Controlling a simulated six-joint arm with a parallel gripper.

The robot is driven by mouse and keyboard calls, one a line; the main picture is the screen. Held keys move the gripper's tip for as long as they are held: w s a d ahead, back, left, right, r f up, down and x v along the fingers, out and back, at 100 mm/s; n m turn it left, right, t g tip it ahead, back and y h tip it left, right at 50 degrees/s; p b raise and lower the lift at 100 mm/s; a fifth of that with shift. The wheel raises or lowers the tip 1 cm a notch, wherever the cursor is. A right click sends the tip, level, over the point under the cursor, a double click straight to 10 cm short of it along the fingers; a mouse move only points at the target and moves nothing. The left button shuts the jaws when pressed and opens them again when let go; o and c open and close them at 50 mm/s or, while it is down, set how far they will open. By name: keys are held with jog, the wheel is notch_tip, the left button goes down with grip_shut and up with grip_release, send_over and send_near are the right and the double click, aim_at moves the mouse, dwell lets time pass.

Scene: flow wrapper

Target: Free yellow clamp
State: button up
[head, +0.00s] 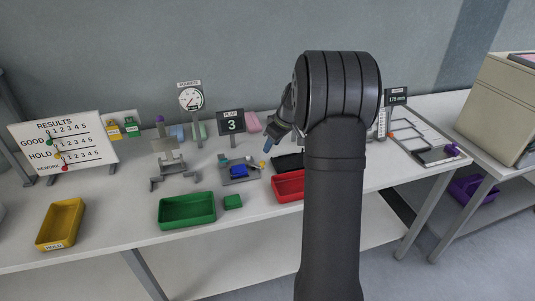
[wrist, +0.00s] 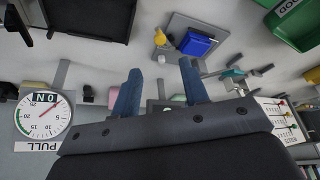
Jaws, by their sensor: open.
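The yellow clamp (head: 262,165) is a small yellow piece at the right edge of a grey fixture plate (head: 240,181), beside a blue block (head: 238,171). In the wrist view the yellow clamp (wrist: 160,38) stands at the left of the blue block (wrist: 197,44) on the grey plate (wrist: 187,22). Whether it presses on the block cannot be told. My gripper (wrist: 158,78) is open and empty, with two blue fingers apart and the yellow clamp beyond them. In the head view my gripper (head: 269,146) hangs above the bench behind the fixture, partly hidden by my arm.
A green tray (head: 187,211), a red tray (head: 288,186) and a yellow tray (head: 60,224) line the bench front. A small green block (head: 233,202) lies near the green tray. A flap sign (head: 231,124) and a dial gauge (head: 191,98) stand behind. A grey bracket (head: 174,172) is left of the fixture.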

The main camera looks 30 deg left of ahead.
aim_at(263, 162)
jog(key=v, duration=0.8)
jog(key=x, duration=1.7)
jog(key=shift+a+f, duration=0.1)
jog(key=shift+f, duration=0.2)
